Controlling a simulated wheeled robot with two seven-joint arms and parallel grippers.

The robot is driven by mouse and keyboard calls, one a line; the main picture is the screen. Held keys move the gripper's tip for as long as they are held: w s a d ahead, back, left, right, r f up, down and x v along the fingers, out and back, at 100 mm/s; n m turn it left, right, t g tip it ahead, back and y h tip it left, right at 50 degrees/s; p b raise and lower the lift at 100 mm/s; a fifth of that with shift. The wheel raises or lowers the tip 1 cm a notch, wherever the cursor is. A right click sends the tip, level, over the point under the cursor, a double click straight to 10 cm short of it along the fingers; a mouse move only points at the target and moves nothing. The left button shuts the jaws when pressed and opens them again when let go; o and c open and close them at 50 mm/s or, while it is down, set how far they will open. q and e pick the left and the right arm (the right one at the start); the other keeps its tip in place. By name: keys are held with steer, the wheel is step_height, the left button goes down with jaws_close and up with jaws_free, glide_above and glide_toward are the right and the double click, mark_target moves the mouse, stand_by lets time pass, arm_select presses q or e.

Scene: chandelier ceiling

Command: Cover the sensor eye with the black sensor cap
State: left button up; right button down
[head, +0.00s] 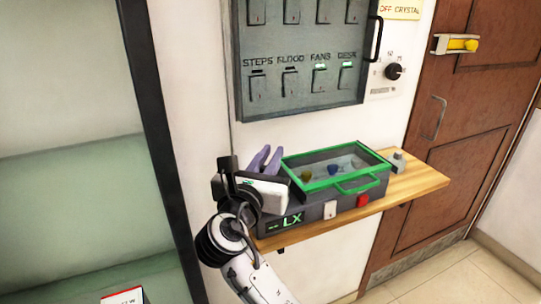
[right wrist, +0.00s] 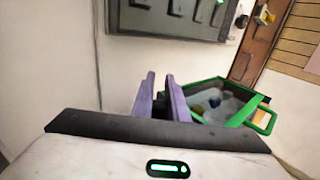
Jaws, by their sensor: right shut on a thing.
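My right gripper (head: 265,160) is up at the left end of the shelf, beside the green-rimmed case. Its two purple fingers also show in the right wrist view (right wrist: 163,98), pointing toward the wall. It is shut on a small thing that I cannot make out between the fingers. I cannot pick out the black sensor cap in either view. A small grey fitting (head: 398,161) stands at the right end of the shelf, and I cannot tell whether it is the sensor eye. My left gripper is not in view.
The green-rimmed case (head: 361,183), with a clear lid and small coloured things inside, stands on a wooden shelf (head: 418,182). A labelled switch panel (head: 298,97) and a black dial (head: 393,71) are on the wall above. A brown door (head: 478,120) is at the right.

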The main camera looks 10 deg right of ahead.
steer(key=shift+f, duration=0.55)
steer(key=c, duration=2)
jaws_free()
